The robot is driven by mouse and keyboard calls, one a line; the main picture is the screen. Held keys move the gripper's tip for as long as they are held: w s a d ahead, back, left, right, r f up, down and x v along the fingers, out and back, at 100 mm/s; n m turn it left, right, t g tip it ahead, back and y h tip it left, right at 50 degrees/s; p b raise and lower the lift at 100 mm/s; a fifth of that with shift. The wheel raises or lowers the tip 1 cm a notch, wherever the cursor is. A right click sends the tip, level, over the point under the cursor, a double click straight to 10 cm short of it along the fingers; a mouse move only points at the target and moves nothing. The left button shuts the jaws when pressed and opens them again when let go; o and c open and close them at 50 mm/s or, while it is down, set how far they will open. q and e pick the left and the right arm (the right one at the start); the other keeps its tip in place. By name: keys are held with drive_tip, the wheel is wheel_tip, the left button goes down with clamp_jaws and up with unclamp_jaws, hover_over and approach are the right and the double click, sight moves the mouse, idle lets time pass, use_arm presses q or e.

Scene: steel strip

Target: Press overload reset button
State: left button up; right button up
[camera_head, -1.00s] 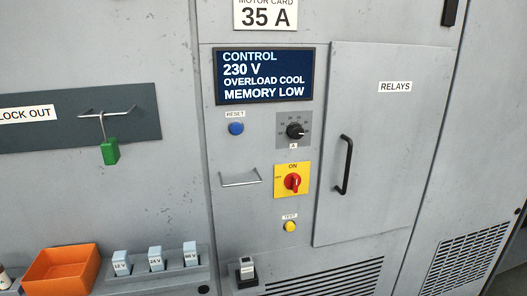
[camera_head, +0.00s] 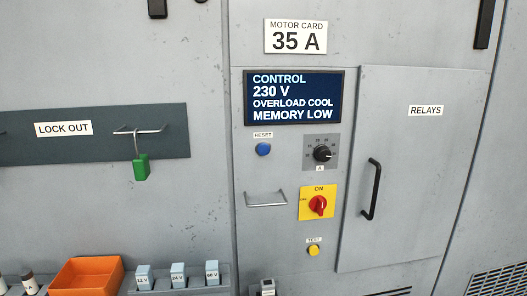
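The blue reset button (camera_head: 263,149) sits on the grey cabinet front, just under a small RESET label (camera_head: 263,135). Above it a dark display (camera_head: 293,97) reads CONTROL 230 V, OVERLOAD COOL, MEMORY LOW. To the button's right is a black dial (camera_head: 322,153) marked A. Neither of my grippers shows in the head view.
A red rotary switch on a yellow plate (camera_head: 318,203), marked ON, and a yellow TEST button (camera_head: 313,250) are below. A metal handle (camera_head: 265,199) juts out. The RELAYS door (camera_head: 410,180) is shut. A green padlock (camera_head: 141,168) hangs left; an orange bin (camera_head: 88,275) stands lower left.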

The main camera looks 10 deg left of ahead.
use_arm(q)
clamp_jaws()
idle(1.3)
